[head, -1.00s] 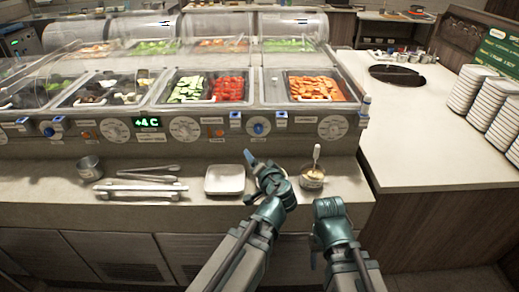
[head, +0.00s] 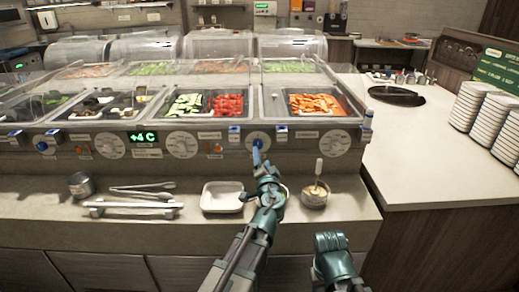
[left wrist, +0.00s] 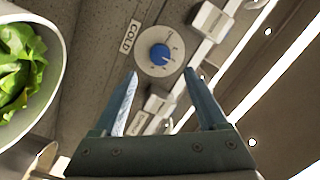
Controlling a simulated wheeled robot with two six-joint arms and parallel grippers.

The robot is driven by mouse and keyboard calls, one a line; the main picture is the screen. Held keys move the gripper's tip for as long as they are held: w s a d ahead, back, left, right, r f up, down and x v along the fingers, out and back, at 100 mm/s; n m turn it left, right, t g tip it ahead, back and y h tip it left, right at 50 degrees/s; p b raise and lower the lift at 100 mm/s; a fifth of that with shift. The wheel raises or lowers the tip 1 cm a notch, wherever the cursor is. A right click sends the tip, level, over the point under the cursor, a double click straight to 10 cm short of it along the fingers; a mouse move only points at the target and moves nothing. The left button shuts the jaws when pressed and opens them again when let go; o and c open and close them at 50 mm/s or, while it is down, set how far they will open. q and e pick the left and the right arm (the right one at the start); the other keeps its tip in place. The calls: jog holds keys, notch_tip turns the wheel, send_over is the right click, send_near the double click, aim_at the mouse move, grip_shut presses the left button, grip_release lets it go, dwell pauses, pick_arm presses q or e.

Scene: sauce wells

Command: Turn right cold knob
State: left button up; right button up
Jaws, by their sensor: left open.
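The right cold knob (head: 258,137) is a blue knob on a round white dial on the front panel of the counter, below the food pans. In the left wrist view the blue knob (left wrist: 160,54) sits beside a "COLD" label, just beyond my fingertips. My left gripper (head: 258,158) is just below and in front of the knob in the head view. In the left wrist view the left gripper (left wrist: 161,74) is open and empty, its fingers apart on either side of the line to the knob. My right gripper does not show; only my right arm does.
A white dish (head: 222,197) and a sauce cup with a spoon (head: 315,194) stand on the ledge near my left arm. A bowl of green leaves (left wrist: 22,62) shows in the left wrist view.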

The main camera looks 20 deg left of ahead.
aim_at(259, 146)
pick_arm(q)
jog(key=x, duration=0.7)
jog(key=shift+w, duration=0.2)
grip_shut()
